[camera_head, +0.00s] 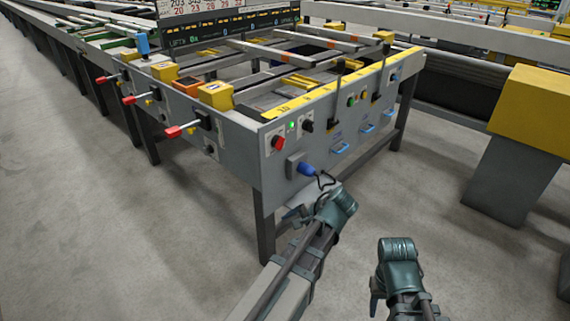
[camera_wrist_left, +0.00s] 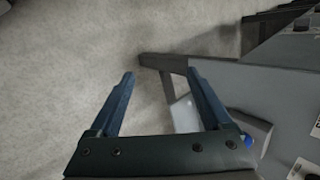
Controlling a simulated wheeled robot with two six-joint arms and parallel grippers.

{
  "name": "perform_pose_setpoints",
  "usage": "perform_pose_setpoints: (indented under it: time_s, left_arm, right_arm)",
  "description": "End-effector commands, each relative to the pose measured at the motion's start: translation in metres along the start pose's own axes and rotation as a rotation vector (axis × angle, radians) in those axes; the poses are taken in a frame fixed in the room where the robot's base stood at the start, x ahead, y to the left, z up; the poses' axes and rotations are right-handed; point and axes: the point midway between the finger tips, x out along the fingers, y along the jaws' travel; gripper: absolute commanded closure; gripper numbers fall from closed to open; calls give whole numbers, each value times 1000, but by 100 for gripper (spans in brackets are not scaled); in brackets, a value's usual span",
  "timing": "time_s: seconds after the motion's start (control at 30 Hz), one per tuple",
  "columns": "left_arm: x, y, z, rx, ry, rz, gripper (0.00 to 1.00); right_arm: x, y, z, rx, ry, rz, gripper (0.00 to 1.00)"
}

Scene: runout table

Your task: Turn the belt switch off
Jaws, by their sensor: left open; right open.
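The table's grey end panel (camera_head: 330,113) carries several controls. At its left are a red knob (camera_head: 278,142), a small green light (camera_head: 291,125) and a black rotary knob (camera_head: 307,126). The labels are too small to read, so I cannot tell which is the belt switch. My left gripper (camera_wrist_left: 161,74) is open and empty in the left wrist view, its fingers over floor beside the table's corner. In the head view my left wrist is below and right of these knobs, apart from them. My right gripper (camera_head: 381,292) is open at the lower right, away from the panel.
A blue plug (camera_head: 306,169) with a black cable projects from the panel just above my left wrist. Black levers (camera_head: 337,80) rise farther right. Red-tipped handles (camera_head: 174,131) stick out on the left side. A yellow-topped grey post (camera_head: 510,180) stands right. Floor between is clear.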

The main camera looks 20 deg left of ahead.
Motion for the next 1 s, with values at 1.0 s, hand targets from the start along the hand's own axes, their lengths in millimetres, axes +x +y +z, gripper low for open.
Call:
perform_pose_setpoints:
  time_s: [1.0]
  left_arm:
    - [-141, -120, -85, 550, -368, -873, 18]
  right_arm:
    - [6, -1, 0, 0, 0, 0, 50]
